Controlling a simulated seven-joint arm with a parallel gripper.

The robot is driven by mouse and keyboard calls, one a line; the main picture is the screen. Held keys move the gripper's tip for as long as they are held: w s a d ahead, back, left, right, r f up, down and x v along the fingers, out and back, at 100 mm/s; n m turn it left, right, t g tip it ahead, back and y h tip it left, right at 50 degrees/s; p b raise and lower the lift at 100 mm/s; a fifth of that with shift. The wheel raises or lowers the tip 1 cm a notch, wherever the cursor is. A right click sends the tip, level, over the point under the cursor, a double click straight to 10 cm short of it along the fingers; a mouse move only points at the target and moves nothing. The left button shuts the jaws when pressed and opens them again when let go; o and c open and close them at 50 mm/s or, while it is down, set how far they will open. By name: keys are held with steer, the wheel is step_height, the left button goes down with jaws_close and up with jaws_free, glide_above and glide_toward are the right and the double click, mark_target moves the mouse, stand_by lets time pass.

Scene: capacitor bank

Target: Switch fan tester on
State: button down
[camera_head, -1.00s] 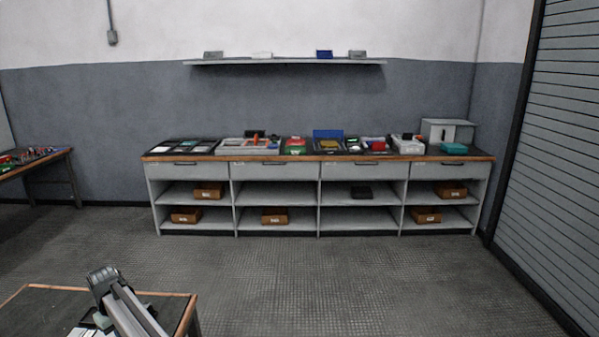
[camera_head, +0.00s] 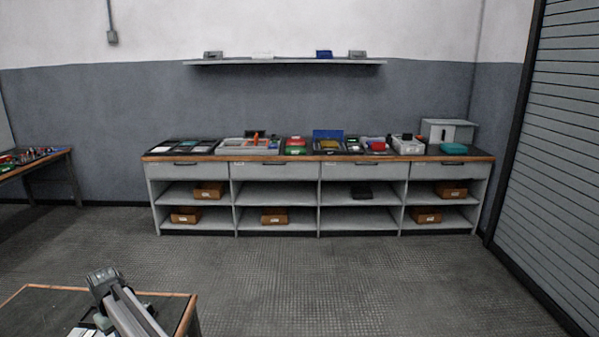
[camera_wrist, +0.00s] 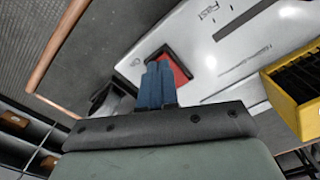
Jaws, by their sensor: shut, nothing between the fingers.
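In the wrist view, a pale grey panel (camera_wrist: 225,55) with printed lettering and dark slots lies below my gripper; it looks like the fan tester, though the lettering is too small to read fully. A red switch-like part (camera_wrist: 181,70) in a black frame sits on it. My gripper (camera_wrist: 157,72) has its blue fingers shut with nothing between them. The fingertips overlap the red part's left side and hide some of it. I cannot tell whether they touch it. In the head view the fingers and red part are not visible.
A yellow box with black slots (camera_wrist: 296,92) stands right of the panel. A dark object (camera_wrist: 108,101) lies left of the fingers. The dark table top (camera_wrist: 85,65) has a wooden edge and is bare at left. A loaded workbench (camera_head: 320,158) stands far off by the wall.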

steer(key=shift+f, duration=0.75)
stand_by(0.5)
steer(key=shift+r, duration=3.55)
